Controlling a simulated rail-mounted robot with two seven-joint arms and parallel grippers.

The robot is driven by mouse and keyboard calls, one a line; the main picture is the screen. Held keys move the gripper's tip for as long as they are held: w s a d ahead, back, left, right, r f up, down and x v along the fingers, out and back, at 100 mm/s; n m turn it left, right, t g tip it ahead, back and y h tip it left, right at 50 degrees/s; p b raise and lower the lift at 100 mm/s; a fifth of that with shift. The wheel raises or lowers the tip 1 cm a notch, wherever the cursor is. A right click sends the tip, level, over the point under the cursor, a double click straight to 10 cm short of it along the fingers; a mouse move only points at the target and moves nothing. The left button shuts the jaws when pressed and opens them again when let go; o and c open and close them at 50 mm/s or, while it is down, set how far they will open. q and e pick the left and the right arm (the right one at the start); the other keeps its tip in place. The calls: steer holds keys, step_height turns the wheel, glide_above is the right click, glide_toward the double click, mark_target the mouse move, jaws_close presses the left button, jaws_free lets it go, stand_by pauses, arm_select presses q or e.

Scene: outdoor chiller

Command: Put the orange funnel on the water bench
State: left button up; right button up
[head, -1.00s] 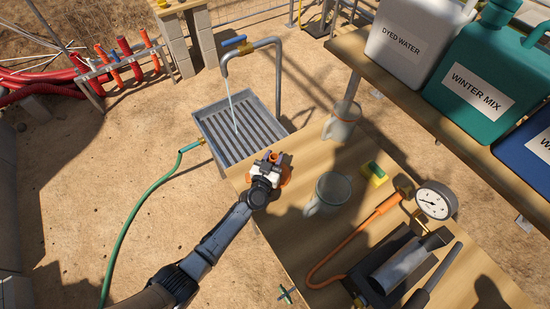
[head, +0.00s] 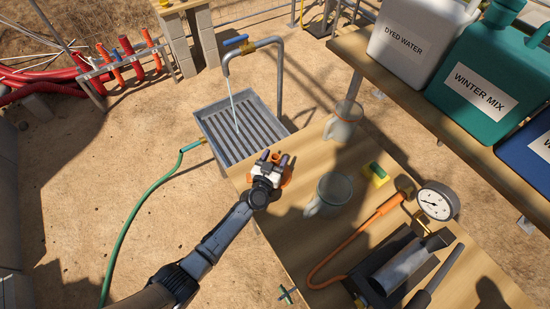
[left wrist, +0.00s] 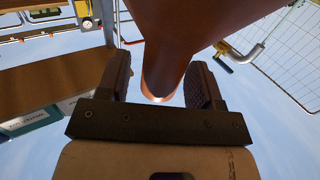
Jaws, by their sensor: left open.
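The orange funnel (head: 287,179) stands at the far left end of the wooden bench (head: 306,247), beside the sink, mostly hidden behind my left gripper (head: 275,158). The left gripper is open, with a finger on each side of the funnel's narrow spout. In the left wrist view the funnel (left wrist: 185,35) looks dark orange-brown, and its narrow end lies between the spread fingers (left wrist: 158,80). Whether a finger still touches it cannot be told. My right gripper is not in view.
A tap (head: 279,75) runs water into the grated sink (head: 205,125).

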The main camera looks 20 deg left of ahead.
arm_select(q)
steer(key=shift+r, duration=0.3)
steer(key=s+p, duration=0.2)
steer(key=s, duration=1)
steer(key=shift+a, duration=0.25)
steer(key=shift+f, duration=0.1)
